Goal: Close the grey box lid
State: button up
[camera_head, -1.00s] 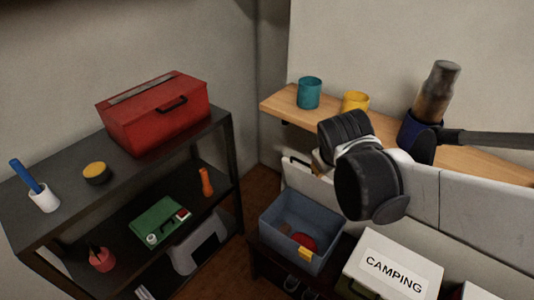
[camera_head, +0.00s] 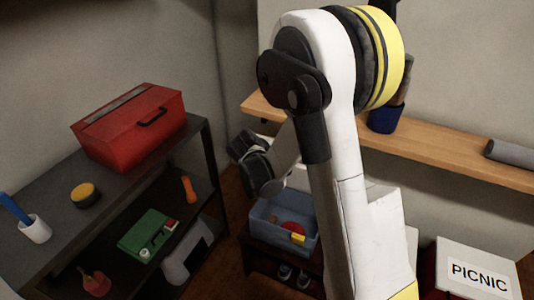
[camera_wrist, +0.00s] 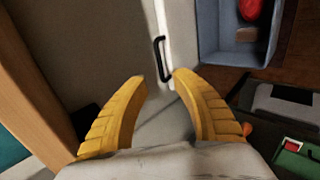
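The grey box (camera_head: 262,229) is blue-grey and open on top, on a low dark bench in the head view. A red thing and a yellow thing lie inside. In the wrist view the box (camera_wrist: 207,40) is at the upper right. Its raised lid (camera_wrist: 184,28) is a pale panel left of the box opening, with a black handle (camera_wrist: 161,60) at its edge. My gripper (camera_wrist: 161,82) has its yellow fingers apart, with nothing between them. The handle appears just beyond the fingertips; contact is not visible.
A dark shelf unit (camera_head: 62,190) on the left bears a red toolbox (camera_head: 130,128) and a green case (camera_head: 148,236). A wooden wall shelf (camera_head: 440,152) runs behind my arm, with a blue pot (camera_head: 384,120). A box marked PICNIC (camera_head: 478,276) stands at the lower right.

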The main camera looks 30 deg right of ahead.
jog(key=shift+b+x, duration=2.6)
jog(key=shift+x, duration=2.95)
jog(key=shift+s, duration=0.1)
grip_shut()
